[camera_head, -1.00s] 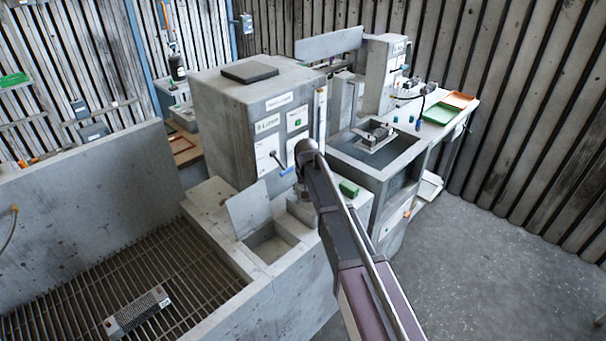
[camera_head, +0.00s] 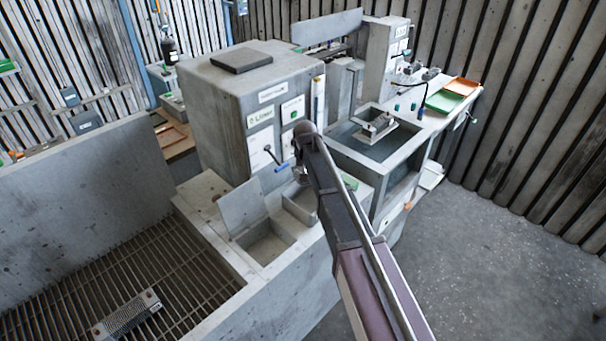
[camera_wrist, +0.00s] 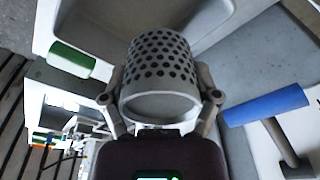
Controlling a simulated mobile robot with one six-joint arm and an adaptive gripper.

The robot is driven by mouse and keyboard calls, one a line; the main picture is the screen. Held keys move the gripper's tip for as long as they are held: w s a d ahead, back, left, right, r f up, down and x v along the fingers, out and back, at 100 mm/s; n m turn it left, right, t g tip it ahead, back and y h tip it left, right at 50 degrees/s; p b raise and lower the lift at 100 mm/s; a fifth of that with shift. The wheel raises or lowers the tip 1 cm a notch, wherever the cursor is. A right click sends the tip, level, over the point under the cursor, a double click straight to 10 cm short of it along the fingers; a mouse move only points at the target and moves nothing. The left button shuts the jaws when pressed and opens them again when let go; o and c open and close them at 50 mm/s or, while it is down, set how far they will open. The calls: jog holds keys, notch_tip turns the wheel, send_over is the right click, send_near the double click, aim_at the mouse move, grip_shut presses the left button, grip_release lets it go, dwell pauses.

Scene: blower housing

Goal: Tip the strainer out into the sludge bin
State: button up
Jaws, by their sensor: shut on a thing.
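My gripper (camera_wrist: 160,84) is shut on the strainer (camera_wrist: 161,65), a grey perforated cup, with a finger on each side. In the wrist view its plain rim is toward the camera and its holed wall points away; its inside is hidden. In the head view my gripper (camera_head: 301,174) is small, beside the grey cabinet's front, above a small open grey basin (camera_head: 303,205). Left of that, an open square bin (camera_head: 268,247) with a raised lid plate (camera_head: 242,205) is set in the ledge. I cannot read a label showing which is the sludge bin.
A blue handle (camera_head: 282,168) on the cabinet (camera_head: 225,110) is close to my gripper and shows at the right of the wrist view (camera_wrist: 265,105). A green block (camera_wrist: 72,60) lies left of the strainer. A grated trough (camera_head: 80,290) fills the lower left. The floor at right is clear.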

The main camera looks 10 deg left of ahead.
jog(key=shift+a+f, duration=0.1)
jog(key=shift+a+f+t+y+b, duration=0.15)
jog(key=shift+a+f+y+b, duration=0.1)
jog(key=shift+y+b, duration=0.6)
jog(key=shift+a+f+t+y+b, duration=0.2)
jog(key=shift+y+b, duration=0.3)
jog(key=shift+y, duration=0.65)
jog(key=shift+m+y+b, duration=0.3)
jog(key=shift+y+b, duration=0.55)
jog(key=shift+y, duration=0.35)
jog(key=shift+a+t+y+b, duration=0.1)
jog(key=shift+t+y+b, duration=0.15)
jog(key=shift+y+b, duration=0.55)
jog(key=shift+y+b, duration=0.9)
jog(key=shift+b, duration=0.2)
jog(key=shift+t+y+b, duration=0.4)
jog(key=shift+y+b, duration=0.6)
jog(key=shift+b, duration=0.45)
jog(key=shift+d+r+m+t+y+b, duration=0.2)
jog(key=shift+r+t+y+b, duration=0.1)
jog(key=shift+y+b, duration=0.75)
jog(key=shift+d+r+m+t+y+b, duration=0.1)
jog(key=shift+r+m+t+y+b, duration=0.15)
jog(key=shift+y+b, duration=0.8)
jog(key=shift+r+b, duration=0.2)
jog(key=shift+b, duration=0.4)
